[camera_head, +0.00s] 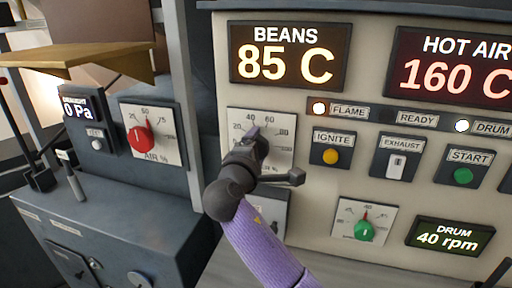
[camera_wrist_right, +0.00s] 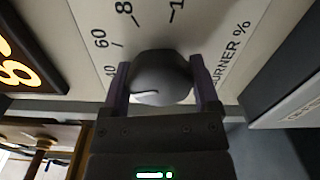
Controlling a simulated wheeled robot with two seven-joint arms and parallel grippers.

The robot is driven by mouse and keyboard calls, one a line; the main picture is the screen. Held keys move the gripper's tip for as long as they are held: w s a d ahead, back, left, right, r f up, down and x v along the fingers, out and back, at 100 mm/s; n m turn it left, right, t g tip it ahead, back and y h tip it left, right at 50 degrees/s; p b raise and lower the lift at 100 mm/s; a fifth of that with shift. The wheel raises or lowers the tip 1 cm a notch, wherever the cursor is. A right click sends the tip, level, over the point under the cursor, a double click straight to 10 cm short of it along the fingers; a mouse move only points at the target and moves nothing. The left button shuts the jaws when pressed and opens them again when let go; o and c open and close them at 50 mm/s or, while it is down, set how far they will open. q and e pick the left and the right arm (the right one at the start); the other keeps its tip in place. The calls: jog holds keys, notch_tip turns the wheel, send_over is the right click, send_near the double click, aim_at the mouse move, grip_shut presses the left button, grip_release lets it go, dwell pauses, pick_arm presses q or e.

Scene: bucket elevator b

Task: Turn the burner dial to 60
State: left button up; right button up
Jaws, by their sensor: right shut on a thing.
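The burner dial is a dark grey rounded knob (camera_wrist_right: 162,75) on a pale scale plate (camera_head: 284,157) marked 20, 40, 60, 80. In the right wrist view the printed 60 and 40 lie left of the knob, and "BURNER %" is at its right. My right gripper (camera_head: 253,143) is shut on the knob, with one purple finger on each side; it also shows in the right wrist view (camera_wrist_right: 160,66). A short white mark shows low on the knob, but I cannot read its exact setting. In the head view my gripper hides most of the knob. My left gripper is not in view.
The BEANS display (camera_head: 290,55) reads 85 C and the HOT AIR display (camera_head: 455,68) reads 160 C. The ignite button (camera_head: 330,155), exhaust switch (camera_head: 397,165) and green dial (camera_head: 364,230) sit right of my gripper. A red AIR dial (camera_head: 141,139) is at the left.

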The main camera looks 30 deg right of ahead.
jog(key=shift+c, duration=1)
jog(key=shift+f, duration=0.1)
jog(key=m+b, duration=0.1)
jog(key=m, duration=0.4)
jog(key=shift+m+b, duration=0.45)
jog(key=shift+m, duration=1.05)
jog(key=o, duration=1.1)
